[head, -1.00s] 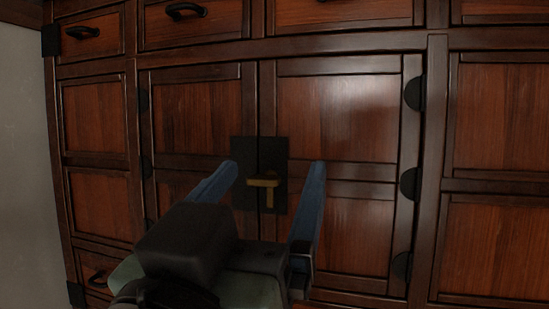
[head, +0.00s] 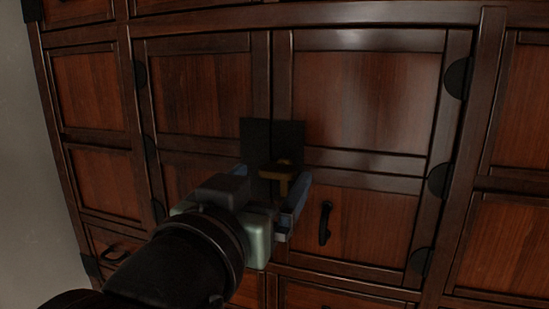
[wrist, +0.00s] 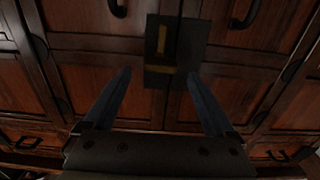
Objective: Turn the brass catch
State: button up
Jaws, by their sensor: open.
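The brass catch (head: 280,172) sits on a black plate (head: 257,138) where the two cabinet doors meet.
The left door (head: 200,95) and right door (head: 365,100) are shut. A black handle (head: 325,223) stands out on the right door, close to my gripper. A drawer handle (head: 118,254) is at lower left. A bare grey wall (head: 25,170) is at the far left.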

jog(key=shift+x, duration=1.1)
jog(key=c, duration=1.4)
